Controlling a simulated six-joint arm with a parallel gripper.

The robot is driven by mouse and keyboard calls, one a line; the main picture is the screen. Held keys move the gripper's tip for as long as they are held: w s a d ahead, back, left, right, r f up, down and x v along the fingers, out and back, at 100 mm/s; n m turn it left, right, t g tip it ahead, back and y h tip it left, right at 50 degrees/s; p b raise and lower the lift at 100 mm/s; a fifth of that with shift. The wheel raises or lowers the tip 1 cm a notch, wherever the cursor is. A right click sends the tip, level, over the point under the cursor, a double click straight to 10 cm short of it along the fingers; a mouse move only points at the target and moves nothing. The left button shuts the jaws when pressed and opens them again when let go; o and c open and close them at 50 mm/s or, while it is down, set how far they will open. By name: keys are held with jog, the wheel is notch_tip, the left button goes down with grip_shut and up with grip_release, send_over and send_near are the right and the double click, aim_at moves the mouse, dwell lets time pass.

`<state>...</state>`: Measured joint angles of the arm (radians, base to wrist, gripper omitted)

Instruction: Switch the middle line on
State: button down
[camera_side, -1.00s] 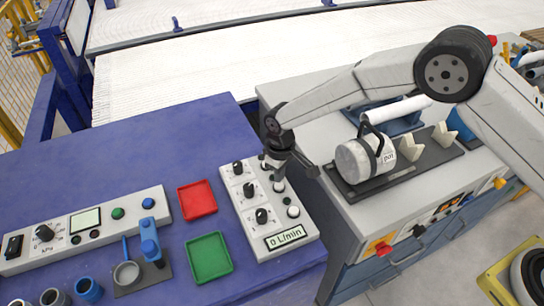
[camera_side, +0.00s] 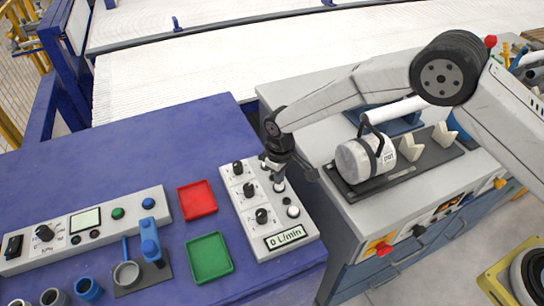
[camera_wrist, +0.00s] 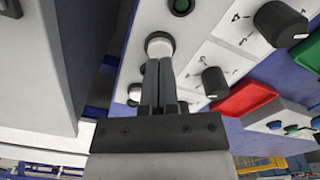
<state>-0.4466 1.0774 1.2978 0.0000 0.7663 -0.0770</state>
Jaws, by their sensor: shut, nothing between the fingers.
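The white panel (camera_side: 257,236) carries a column of three black knobs, with the middle knob (camera_side: 249,188) also visible in the wrist view (camera_wrist: 215,80). A column of round white buttons and small dark indicators runs beside them. The panel's display (camera_side: 286,237) reads 0 L/min. My gripper (camera_side: 279,186) is shut and empty, pointing down at the middle white button, which it largely hides in the side view. In the wrist view my fingertips (camera_wrist: 160,64) are at the edge of that white button (camera_wrist: 160,44); I cannot tell whether they touch it. A dark green indicator (camera_wrist: 181,6) appears unlit.
A red tray (camera_side: 197,199) and a green tray (camera_side: 209,258) lie left of the panel. A long control box (camera_side: 85,227) stands farther left. A grey bench (camera_side: 335,199) with a white cylinder (camera_side: 354,160) is right of the panel, close to my arm.

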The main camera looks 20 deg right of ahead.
jog(key=shift+f, duration=0.9)
dwell(1.0)
jog(key=shift+r, duration=3.55)
jog(key=shift+d, duration=0.1)
jog(key=shift+d+r, duration=0.2)
jog(key=s+d+r+m+t, duration=0.1)
jog(key=s+d+r+m, duration=0.2)
jog(key=s+d, duration=0.7)
jog(key=s+d+r+m+t, duration=0.1)
jog(key=s+d+r+m, duration=0.2)
jog(key=s+d+r, duration=0.3)
jog(key=s+d, duration=0.5)
jog(key=d, duration=0.2)
jog(key=shift+s+r+t, duration=0.3)
